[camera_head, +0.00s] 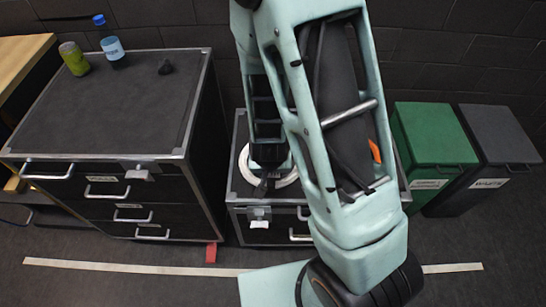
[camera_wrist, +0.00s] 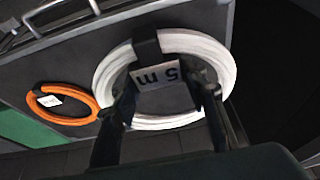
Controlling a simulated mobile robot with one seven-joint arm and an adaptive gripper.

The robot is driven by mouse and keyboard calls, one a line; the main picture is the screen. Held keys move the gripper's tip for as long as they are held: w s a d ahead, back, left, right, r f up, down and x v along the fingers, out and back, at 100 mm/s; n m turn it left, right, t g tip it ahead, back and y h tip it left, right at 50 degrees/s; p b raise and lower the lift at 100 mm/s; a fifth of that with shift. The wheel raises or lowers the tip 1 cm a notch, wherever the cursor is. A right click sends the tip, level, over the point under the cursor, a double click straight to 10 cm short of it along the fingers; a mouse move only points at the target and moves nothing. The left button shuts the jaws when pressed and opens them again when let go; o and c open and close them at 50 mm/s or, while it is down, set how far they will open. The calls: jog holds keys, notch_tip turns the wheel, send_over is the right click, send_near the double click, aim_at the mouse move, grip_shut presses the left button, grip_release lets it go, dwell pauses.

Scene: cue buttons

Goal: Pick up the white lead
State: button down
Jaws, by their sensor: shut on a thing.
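The white lead is a coiled white ring (camera_wrist: 225,60) with a black strap and a "5 m" tag, in the middle of the wrist view. In the head view part of the white lead (camera_head: 287,181) shows around my gripper (camera_head: 262,186), over the low dark cabinet. My gripper is shut on the white lead; its two dark fingers also show in the wrist view (camera_wrist: 168,98), reaching across the coil. My arm hides much of the cabinet top, and I cannot tell whether the coil touches it.
An orange coil (camera_wrist: 62,118) lies on the cabinet top beside the white one. A larger drawer cabinet (camera_head: 120,110) at left carries a green can (camera_head: 74,59) and a blue-capped bottle (camera_head: 113,50). Green (camera_head: 432,135) and dark (camera_head: 500,135) bins stand at right.

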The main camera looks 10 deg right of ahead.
aim_at(268, 180)
jog(key=shift+s+a+r+p, duration=0.25)
jog(key=shift+s+r+p, duration=0.3)
jog(key=shift+p, duration=0.35)
jog(key=p, duration=0.3)
jog(key=shift+s+a+r+p, duration=0.15)
jog(key=shift+s+r+p, duration=0.1)
jog(key=shift+s+p, duration=0.05)
jog(key=shift+s+a+p, duration=0.2)
jog(key=shift+s+p, duration=0.1)
jog(key=shift+p, duration=0.65)
jog(key=shift+s+a+p, duration=0.1)
jog(key=shift+s+p, duration=0.05)
jog(key=shift+p, duration=0.25)
